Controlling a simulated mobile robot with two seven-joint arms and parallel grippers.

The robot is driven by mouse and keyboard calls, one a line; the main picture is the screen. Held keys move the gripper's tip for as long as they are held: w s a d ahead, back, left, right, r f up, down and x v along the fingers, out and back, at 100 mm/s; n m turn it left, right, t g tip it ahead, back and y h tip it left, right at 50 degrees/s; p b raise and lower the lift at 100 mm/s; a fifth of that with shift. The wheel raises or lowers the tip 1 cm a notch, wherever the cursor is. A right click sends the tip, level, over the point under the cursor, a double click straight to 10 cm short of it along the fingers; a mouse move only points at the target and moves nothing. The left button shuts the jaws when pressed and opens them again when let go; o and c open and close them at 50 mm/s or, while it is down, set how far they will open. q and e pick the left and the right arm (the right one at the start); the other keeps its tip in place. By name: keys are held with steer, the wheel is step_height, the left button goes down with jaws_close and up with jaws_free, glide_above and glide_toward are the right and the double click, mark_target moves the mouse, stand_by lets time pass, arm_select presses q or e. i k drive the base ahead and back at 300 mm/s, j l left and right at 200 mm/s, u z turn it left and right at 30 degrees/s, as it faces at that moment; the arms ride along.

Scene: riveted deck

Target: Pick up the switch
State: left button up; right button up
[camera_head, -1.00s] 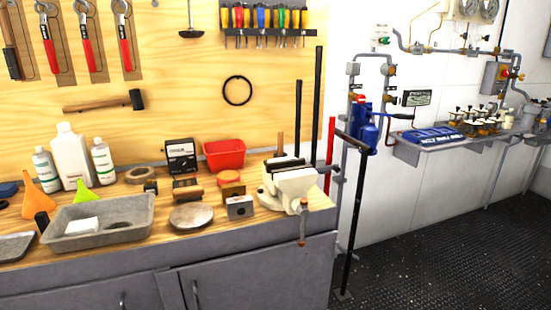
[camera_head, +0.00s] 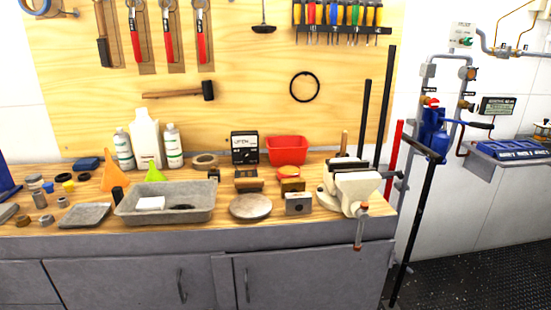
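I cannot tell for sure which thing is the switch. A small grey metal box (camera_head: 298,203) with a dark round spot on its face sits near the bench's front edge, left of the vise. A black box (camera_head: 245,147) with a pale lettered face stands upright at the back of the bench, left of the red bin; its lettering is too small to read surely. Neither of my grippers is in view.
The wooden workbench (camera_head: 240,219) is crowded. A grey tray (camera_head: 165,216), a round disc (camera_head: 250,206), a red bin (camera_head: 288,150) and a cream vise (camera_head: 357,190) stand around these boxes. White bottles (camera_head: 146,138) are behind. Dark floor (camera_head: 470,280) is clear at right.

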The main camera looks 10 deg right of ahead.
mark_target(215, 173)
steer(key=i+j, duration=0.55)
steer(key=j, duration=0.2)
steer(key=i+j+z, duration=0.45)
steer(key=j, duration=0.15)
steer(key=k+l, duration=0.05)
steer(key=k, duration=0.05)
